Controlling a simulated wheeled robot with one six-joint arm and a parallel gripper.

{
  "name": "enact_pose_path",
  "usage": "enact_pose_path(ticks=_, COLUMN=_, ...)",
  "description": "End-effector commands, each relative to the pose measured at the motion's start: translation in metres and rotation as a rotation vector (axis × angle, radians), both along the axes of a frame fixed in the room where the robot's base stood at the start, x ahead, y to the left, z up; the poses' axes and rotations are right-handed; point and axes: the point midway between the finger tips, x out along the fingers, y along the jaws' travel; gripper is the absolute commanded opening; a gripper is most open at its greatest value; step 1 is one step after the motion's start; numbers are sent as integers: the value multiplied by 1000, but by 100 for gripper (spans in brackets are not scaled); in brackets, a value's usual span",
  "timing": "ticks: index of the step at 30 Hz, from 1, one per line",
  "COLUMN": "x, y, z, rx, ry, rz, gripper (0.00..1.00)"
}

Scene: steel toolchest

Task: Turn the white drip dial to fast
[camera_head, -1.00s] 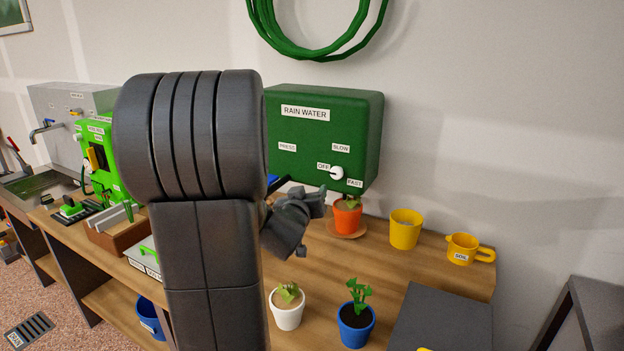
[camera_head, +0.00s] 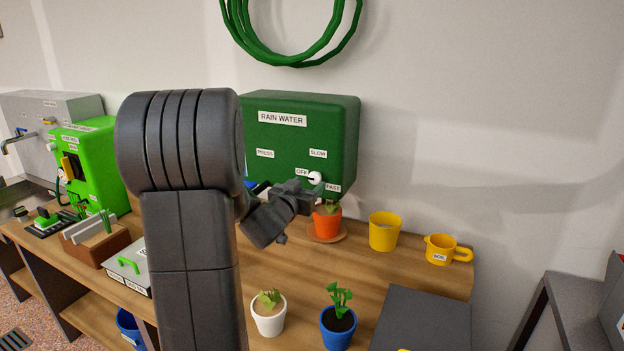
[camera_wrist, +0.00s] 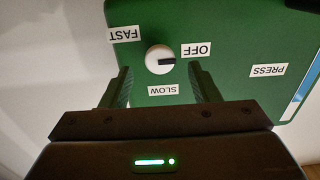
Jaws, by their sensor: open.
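The white drip dial (camera_head: 315,177) is on the front of the green RAIN WATER box (camera_head: 338,130), low on its right side. In the wrist view the dial (camera_wrist: 159,59) shows upside down, with its dark mark pointing at the OFF label (camera_wrist: 196,49). The FAST label (camera_wrist: 125,34) and SLOW label (camera_wrist: 163,90) sit around it. My gripper (camera_wrist: 158,76) is open, its two fingers on either side of the dial's line and a little short of it. In the head view my gripper (camera_head: 298,190) is just below left of the dial, partly hidden by my arm.
An orange pot (camera_head: 327,222) stands on a saucer right below the box. A yellow pot (camera_head: 384,232) and a yellow SOIL mug (camera_head: 441,249) are to the right. White (camera_head: 268,313) and blue (camera_head: 338,328) plant pots stand in front. A PRESS label (camera_wrist: 268,70) is beside the dial.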

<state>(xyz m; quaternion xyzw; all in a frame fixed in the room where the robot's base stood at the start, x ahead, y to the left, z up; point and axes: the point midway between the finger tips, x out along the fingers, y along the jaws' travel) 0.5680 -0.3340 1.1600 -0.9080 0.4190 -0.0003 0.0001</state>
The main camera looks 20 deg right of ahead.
Motion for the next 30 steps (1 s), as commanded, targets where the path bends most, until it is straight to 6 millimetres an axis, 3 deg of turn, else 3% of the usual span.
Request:
enact_pose_path(ticks=7, x=20, y=-24, z=0, rx=1, ry=1, rz=-1, gripper=56)
enact_pose_path(ticks=19, x=24, y=-29, z=0, rx=0, ry=0, rz=1, gripper=56)
enact_pose_path(ticks=26, x=24, y=-29, z=0, rx=0, ry=0, rz=1, gripper=12)
enact_pose_path(ticks=30, x=24, y=-29, z=0, rx=1, ry=-2, rz=0, gripper=12)
